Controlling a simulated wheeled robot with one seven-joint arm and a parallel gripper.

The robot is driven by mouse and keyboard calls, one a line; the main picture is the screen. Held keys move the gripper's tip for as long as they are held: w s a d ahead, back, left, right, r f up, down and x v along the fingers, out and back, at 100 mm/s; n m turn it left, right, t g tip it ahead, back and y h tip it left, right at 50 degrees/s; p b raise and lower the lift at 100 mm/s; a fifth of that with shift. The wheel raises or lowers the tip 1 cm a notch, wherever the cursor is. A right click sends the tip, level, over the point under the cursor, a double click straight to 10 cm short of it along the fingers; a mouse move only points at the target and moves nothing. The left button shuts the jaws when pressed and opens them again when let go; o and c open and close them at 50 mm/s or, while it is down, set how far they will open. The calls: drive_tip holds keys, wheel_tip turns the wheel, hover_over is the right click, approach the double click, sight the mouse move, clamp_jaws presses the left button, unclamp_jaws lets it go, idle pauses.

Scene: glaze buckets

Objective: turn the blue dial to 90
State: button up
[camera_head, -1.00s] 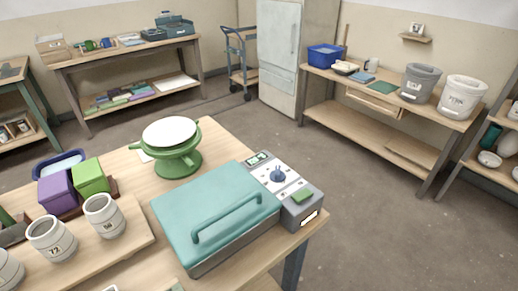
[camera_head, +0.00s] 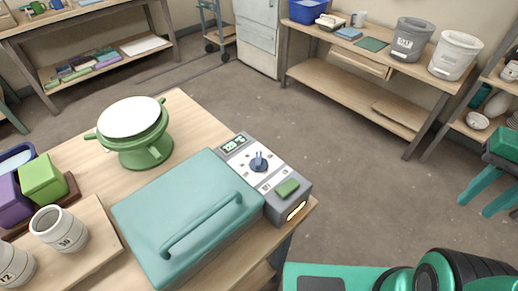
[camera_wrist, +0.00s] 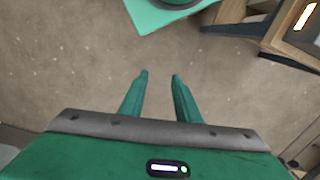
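The blue dial (camera_head: 258,161) sits on the white-marked face of the grey control panel (camera_head: 240,181), beside the teal lid (camera_head: 185,215) of the kiln-like box. A small display (camera_head: 234,144) with green digits is at the panel's far end, and a green button (camera_head: 287,188) is at its near end. The dial's exact setting is too small to read. My gripper (camera_head: 484,201) is at the right edge of the head view, over the floor and well apart from the dial. In the wrist view my gripper (camera_wrist: 160,76) has its two fingers apart with only floor between them.
A green banding wheel (camera_head: 140,145) with a white top stands behind the box. A cup (camera_head: 60,230) and purple and green blocks are at left. The floor between table and bench is clear.

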drive_tip(key=w+a+r+n, duration=0.2)
drive_tip(key=w+a+r, duration=0.1)
drive_tip(key=w+a, duration=0.4)
drive_tip(key=n, duration=0.5)
approach(259, 158)
wheel_tip(259, 158, down, 8)
drive_tip(key=shift+s+a+f, duration=0.1)
drive_tip(key=shift+a+f, duration=0.05)
drive_tip(key=shift+f, duration=0.05)
clamp_jaws()
